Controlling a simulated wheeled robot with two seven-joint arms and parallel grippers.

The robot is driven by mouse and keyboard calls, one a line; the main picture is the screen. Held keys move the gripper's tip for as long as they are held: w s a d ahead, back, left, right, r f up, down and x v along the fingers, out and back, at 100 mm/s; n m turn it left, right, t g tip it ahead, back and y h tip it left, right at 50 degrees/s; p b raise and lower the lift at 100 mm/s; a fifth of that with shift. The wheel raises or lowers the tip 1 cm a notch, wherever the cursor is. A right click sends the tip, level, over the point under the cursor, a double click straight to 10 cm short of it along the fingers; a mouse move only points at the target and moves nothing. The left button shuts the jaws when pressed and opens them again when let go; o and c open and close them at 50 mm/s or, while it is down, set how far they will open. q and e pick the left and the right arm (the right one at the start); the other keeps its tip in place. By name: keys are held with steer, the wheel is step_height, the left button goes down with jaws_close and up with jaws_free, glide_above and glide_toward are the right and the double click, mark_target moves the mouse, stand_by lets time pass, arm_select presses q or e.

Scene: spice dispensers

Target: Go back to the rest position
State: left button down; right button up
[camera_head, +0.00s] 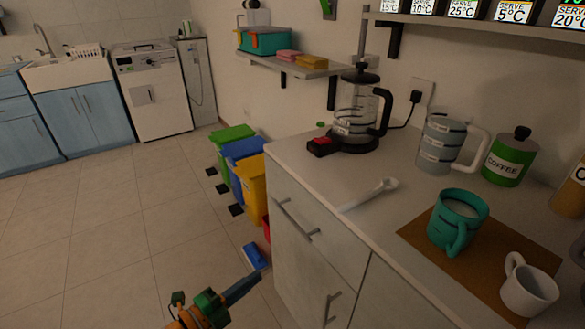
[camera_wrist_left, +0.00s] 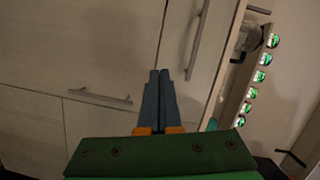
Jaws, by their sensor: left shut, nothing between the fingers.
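My left gripper (camera_head: 243,288) is low in the head view, over the floor and to the left of the counter's cabinet front. In the left wrist view its two dark fingers (camera_wrist_left: 159,76) lie together, shut and empty, in front of pale cabinet doors. It appears apart from the counter and everything on it. My right gripper does not show in either view.
The counter (camera_head: 300,150) holds a kettle (camera_head: 357,110), a white spoon (camera_head: 370,193), a measuring jug (camera_head: 440,145), a green coffee canister (camera_head: 508,160), a teal mug (camera_head: 457,222) and a white mug (camera_head: 528,290) at a brown mat. Bins (camera_head: 252,188) stand beside it. Open floor lies left.

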arm_select(q)
steer(key=s+a+f+n+g+y, duration=0.1)
steer(key=s+a+f+n+y, duration=0.2)
steer(key=f+n, duration=0.35)
steer(key=s+a+f+n+g+y, duration=0.2)
steer(key=s+a+f+n+y, duration=0.15)
steer(key=f, duration=0.55)
steer(key=s+a+f+n+g+y, duration=0.1)
steer(key=s+a+f+n+y, duration=0.25)
steer(key=f, duration=0.45)
steer(key=s+f+n+g, duration=0.4)
steer(key=s+f, duration=0.3)
steer(key=s, duration=0.5)
steer(key=s+d+f+n+g+y+p, duration=0.1)
steer(key=s+n+g, duration=0.1)
steer(key=s, duration=0.5)
steer(key=s+d+f+n+g+p, duration=0.1)
steer(key=s+d+g, duration=0.1)
steer(key=s, duration=0.5)
step_height(320, 180, up, 12)
steer(key=p, duration=1.2)
steer(key=shift+w+a+r, duration=0.2)
steer(key=shift+a+r, duration=0.05)
